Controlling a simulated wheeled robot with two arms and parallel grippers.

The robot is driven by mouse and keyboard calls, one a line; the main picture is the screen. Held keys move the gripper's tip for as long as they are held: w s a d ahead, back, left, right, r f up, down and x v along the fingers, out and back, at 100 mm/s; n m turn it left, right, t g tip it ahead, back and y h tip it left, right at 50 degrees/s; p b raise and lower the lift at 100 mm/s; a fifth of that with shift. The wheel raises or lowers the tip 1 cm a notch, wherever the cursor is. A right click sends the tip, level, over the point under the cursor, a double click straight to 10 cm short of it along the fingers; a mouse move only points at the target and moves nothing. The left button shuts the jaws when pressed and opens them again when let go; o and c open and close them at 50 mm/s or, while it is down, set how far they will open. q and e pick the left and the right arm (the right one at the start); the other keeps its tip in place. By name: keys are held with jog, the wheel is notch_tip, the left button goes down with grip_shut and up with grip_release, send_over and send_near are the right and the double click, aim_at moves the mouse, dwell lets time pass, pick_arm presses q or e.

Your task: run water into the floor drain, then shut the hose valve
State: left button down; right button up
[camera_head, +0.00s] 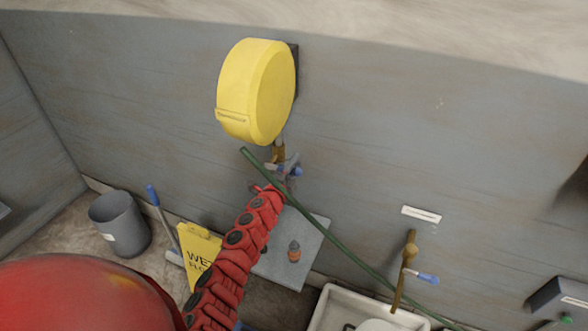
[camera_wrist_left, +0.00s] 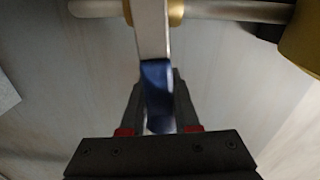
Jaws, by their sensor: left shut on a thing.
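A yellow round hose reel (camera_head: 256,90) hangs on the grey wall in the head view. Below it is a brass fitting (camera_head: 278,152), with my left gripper (camera_head: 288,168) right beside it. In the left wrist view, my left gripper (camera_wrist_left: 157,100) is shut on the blue end of a flat valve lever (camera_wrist_left: 156,82), which sits on a horizontal pipe (camera_wrist_left: 215,10). A green hose (camera_head: 345,247) runs from under the reel down to the lower right. I cannot make out the floor drain or any running water. My right gripper is not in view.
A white sink (camera_head: 345,305) with a brass tap (camera_head: 409,262) and blue handle is at lower right. A grey bin (camera_head: 120,225) and yellow wet-floor sign (camera_head: 199,250) stand at left.

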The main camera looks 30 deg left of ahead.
pick_arm(q)
jog(key=shift+f+m+b, duration=0.5)
jog(key=shift+m+b, duration=0.1)
jog(key=shift+b, duration=0.05)
jog(key=c, duration=0.6)
grip_release()
jog(key=shift+c, duration=0.2)
jog(key=s+d+b, duration=0.1)
jog(key=s+b, duration=0.1)
jog(key=s, duration=1.5)
jog(key=shift+s+b, duration=0.2)
jog(key=shift+b, duration=0.15)
